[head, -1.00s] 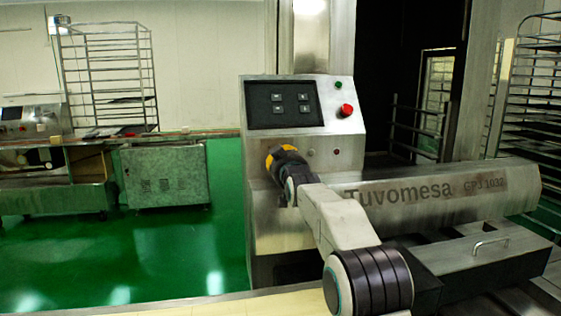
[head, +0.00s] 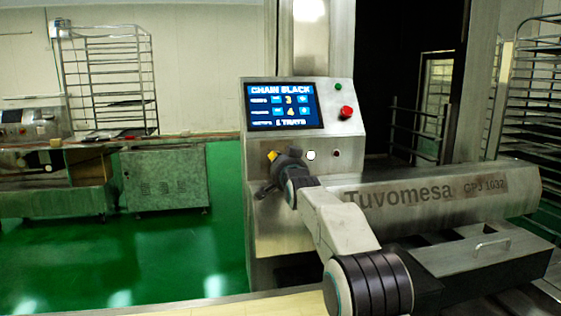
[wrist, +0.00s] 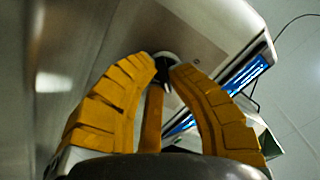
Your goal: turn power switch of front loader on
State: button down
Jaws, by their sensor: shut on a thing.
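The front loader (head: 262,215) is a steel machine with a sloped control panel. Its display (head: 282,106) is lit blue, with the heading "CHAIN SLACK" and numbers. My gripper (head: 268,168) is at the lower left of this panel, its fingers turned and mostly edge-on. In the wrist view, the yellow fingers (wrist: 162,76) close around the power switch (wrist: 161,70), a small dark knob with a pale ring against the steel face. In the head view my gripper hides the switch. A small round lamp (head: 311,155) right of the gripper glows white.
A red stop button (head: 346,112) and a green button (head: 338,87) sit right of the display. A long steel housing marked Tuvomesa (head: 430,192) extends right, below the panel. Wire racks (head: 108,80) stand behind. Green floor is open at left.

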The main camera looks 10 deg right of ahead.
jog(key=shift+a+f+m, duration=0.1)
jog(key=shift+m, duration=0.3)
jog(key=c, duration=1.2)
grip_release()
jog(key=shift+s, duration=0.1)
jog(key=shift+s, duration=5.85)
